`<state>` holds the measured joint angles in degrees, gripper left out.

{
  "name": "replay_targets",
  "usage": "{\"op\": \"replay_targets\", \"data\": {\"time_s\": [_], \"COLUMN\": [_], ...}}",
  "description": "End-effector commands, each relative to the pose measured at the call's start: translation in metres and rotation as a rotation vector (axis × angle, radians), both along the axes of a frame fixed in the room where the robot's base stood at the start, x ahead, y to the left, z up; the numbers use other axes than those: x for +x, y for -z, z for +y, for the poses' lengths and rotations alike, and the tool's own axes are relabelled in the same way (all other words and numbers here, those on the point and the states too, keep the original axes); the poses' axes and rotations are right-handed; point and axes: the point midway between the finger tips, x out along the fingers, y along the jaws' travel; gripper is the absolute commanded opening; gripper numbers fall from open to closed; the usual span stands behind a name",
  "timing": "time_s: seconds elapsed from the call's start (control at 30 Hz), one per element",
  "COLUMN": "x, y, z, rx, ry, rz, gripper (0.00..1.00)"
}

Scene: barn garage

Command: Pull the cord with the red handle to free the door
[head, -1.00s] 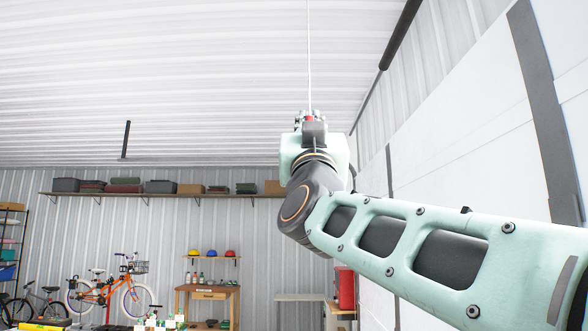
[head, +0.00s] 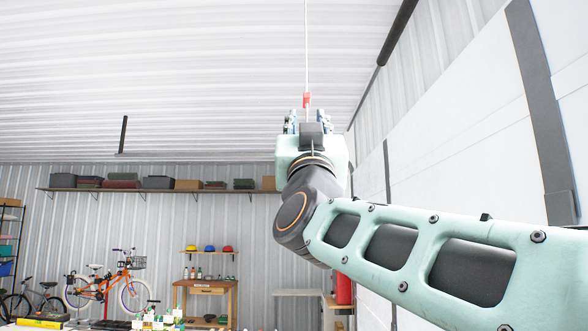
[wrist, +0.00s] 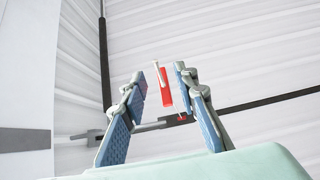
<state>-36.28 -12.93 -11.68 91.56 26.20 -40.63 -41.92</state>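The red handle (head: 307,99) hangs on a thin white cord (head: 306,45) that runs up out of the head view. My gripper (head: 307,116) points upward just below the handle, with its fingers spread. In the wrist view the red handle (wrist: 165,90) shows upright in the gap between my open fingertips (wrist: 159,72), and neither finger appears to touch it. A short bit of pale cord (wrist: 157,72) shows by the handle. The white door (head: 455,140) stands to the right in the head view.
A dark overhead rail (head: 398,32) runs near the cord, along the door side. In the wrist view a small red part (wrist: 182,118) sits at a dark bar (wrist: 250,105). A wall shelf (head: 150,189), a workbench (head: 206,289) and an orange bicycle (head: 105,285) are far behind.

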Motion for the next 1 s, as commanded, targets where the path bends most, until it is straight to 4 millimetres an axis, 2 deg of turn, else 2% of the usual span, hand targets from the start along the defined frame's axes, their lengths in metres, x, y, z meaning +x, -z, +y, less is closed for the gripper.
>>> {"op": "replay_targets", "data": {"time_s": [0.5,0.7,1.0], "x": [-0.060,-0.069,-0.070], "y": [0.059,0.069,0.071], "z": [0.001,0.002,0.002], "rx": [-0.001,0.000,0.000], "ry": [0.001,0.000,0.000], "rz": [0.000,0.000,0.001], "gripper": [0.28,0.28,0.28]}}
